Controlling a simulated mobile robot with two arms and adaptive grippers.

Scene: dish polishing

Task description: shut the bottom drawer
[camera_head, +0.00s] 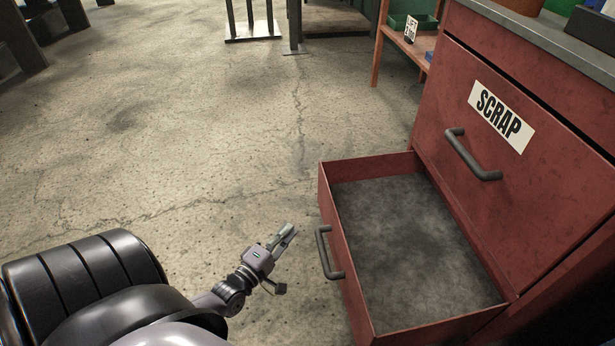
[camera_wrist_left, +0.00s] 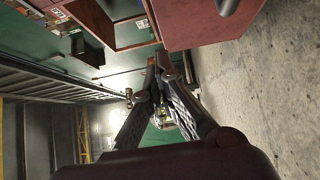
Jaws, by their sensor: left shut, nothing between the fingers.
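The bottom drawer (camera_head: 405,245) of the red cabinet stands pulled out in the head view, its grey floor bare. Its dark bar handle (camera_head: 328,253) is on the front panel, facing left. My left gripper (camera_head: 287,233) is shut and empty, just left of the drawer front and a little apart from the handle. In the left wrist view its fingers (camera_wrist_left: 157,75) come together, and the red drawer (camera_wrist_left: 190,18) with part of the dark handle (camera_wrist_left: 228,5) shows at the top. My right gripper is in neither view.
The upper drawer, with a SCRAP label (camera_head: 501,117) and its own handle (camera_head: 472,155), is shut above. A wooden rack (camera_head: 400,45) stands behind the cabinet. The concrete floor (camera_head: 190,130) left of the drawer is clear.

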